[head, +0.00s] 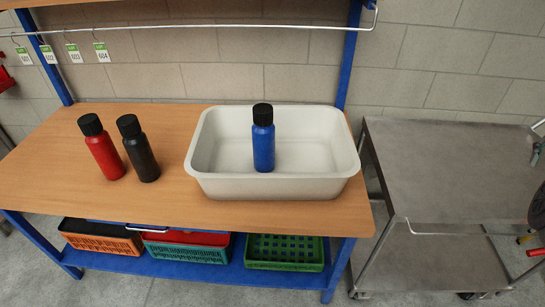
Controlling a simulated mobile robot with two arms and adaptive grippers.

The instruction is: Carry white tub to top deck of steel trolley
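The white tub (210,172) is a wide, open rectangular container with rounded corners. It sits upright on the right part of the wooden bench top (70,187). A blue bottle (264,148) with a black cap stands inside the tub, close to its front wall. The steel trolley (455,175) stands on the floor to the right of the bench. Its grey top deck is bare and lies a little apart from the bench's right end. Neither of my grippers can be made out in the head view.
A red bottle (102,152) and a black bottle (139,153) stand left of the tub. Orange (100,242), teal (187,254) and green crates (285,253) sit on the blue lower shelf. A rail (220,26) with hanging tags crosses above. A dark object (538,210) is cut off at right.

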